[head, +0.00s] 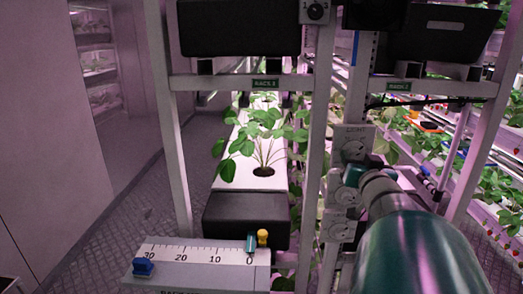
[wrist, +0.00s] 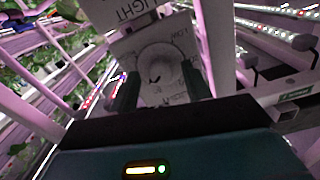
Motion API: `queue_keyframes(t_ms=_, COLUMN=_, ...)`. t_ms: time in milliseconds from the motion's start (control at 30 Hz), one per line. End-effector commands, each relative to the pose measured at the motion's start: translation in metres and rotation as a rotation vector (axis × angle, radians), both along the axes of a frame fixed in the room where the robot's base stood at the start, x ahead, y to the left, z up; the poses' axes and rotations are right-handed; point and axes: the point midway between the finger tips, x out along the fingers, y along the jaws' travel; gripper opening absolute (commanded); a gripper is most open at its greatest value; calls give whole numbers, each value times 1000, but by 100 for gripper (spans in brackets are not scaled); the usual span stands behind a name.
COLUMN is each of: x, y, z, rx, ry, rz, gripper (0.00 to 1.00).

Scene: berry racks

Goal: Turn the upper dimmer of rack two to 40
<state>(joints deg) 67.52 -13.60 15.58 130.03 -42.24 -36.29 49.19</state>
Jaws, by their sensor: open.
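Rack two's post carries a column of pale plates with round dials in the head view. The upper dimmer (head: 354,150) is a grey knob below a LIGHT label, and a lower dial (head: 346,197) sits under it. My gripper (wrist: 158,84) is open, with one teal finger on each side of a round pale dial (wrist: 160,66) in the wrist view. I cannot tell whether the fingers touch it. Its plate has LOW lettering, and an upside-down LIGHT label shows above it in the picture. In the head view my arm hides part of the plates and most of the gripper.
A slider scale (head: 205,252) marked 0 to 30 stands at the front left, with a blue tab (head: 143,267) and a yellow knob (head: 262,238). A white planter (head: 225,165) lies behind it. Rack posts stand close around my arm. Floor shows at the left.

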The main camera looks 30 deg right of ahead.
Motion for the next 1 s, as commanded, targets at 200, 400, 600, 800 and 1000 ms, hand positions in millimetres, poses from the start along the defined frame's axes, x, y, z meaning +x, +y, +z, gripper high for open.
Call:
queue_keyframes(t_ms=200, x=-2, y=0, z=0, rx=0, ry=1, rz=0, gripper=49)
queue_keyframes(t_ms=400, x=-3, y=1, z=0, rx=0, ry=1, rz=0, gripper=49)
queue_keyframes(t_ms=600, x=-3, y=1, z=0, rx=0, ry=1, rz=0, gripper=25)
queue_keyframes(t_ms=800, x=-3, y=1, z=0, rx=-1, ry=0, rz=0, gripper=4)
queue_keyframes(t_ms=1000, x=-2, y=0, z=0, rx=-17, ry=8, rz=0, gripper=4)
